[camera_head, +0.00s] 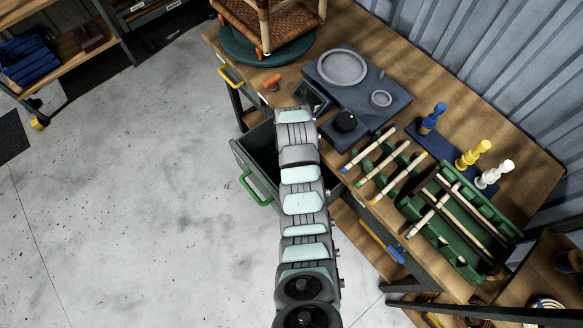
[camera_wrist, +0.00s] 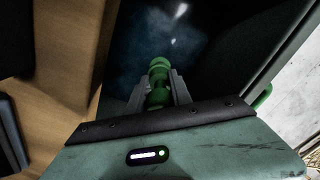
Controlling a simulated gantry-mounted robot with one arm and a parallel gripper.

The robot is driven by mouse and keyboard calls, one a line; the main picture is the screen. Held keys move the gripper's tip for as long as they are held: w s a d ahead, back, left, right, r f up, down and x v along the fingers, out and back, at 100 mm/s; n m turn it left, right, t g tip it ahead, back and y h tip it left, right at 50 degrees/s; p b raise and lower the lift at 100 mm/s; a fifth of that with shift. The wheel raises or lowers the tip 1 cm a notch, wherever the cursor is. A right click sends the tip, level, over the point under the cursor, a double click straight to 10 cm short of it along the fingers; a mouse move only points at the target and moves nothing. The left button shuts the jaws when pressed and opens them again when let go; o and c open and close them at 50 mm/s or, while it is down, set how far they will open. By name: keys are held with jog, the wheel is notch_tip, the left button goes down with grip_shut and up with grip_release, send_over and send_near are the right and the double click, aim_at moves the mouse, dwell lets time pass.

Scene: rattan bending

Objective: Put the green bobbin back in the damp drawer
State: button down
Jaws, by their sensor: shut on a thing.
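The green bobbin (camera_wrist: 158,67) stands between the fingers of my gripper (camera_wrist: 158,88) in the wrist view. My gripper is shut on it. Dark space lies beyond the bobbin, with a pale sheen on a surface there. The drawer with the green handle (camera_head: 256,190) is pulled open from the bench in the head view. Its dark inside (camera_head: 262,146) shows partly beside my arm; the handle also shows at the right in the wrist view (camera_wrist: 262,97). In the head view, my arm hides the gripper and the bobbin. I cannot tell whether the bobbin touches the drawer floor.
Blue (camera_head: 433,119), yellow (camera_head: 473,153) and white (camera_head: 495,174) bobbins stand along the bench's right side. A grey machine (camera_head: 362,82), wooden rods in green holders (camera_head: 455,225) and a woven stool (camera_head: 270,22) occupy the bench. The floor left of the drawer is clear.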

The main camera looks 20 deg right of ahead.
jog(key=shift+f, duration=3.3)
jog(key=shift+f+b, duration=0.1)
jog(key=shift+b, duration=0.25)
jog(key=c, duration=1.2)
grip_release()
jog(key=shift+o, duration=0.2)
notch_tip(320, 180, up, 12)
jog(key=shift+r+p, duration=0.1)
jog(key=shift+p, duration=0.4)
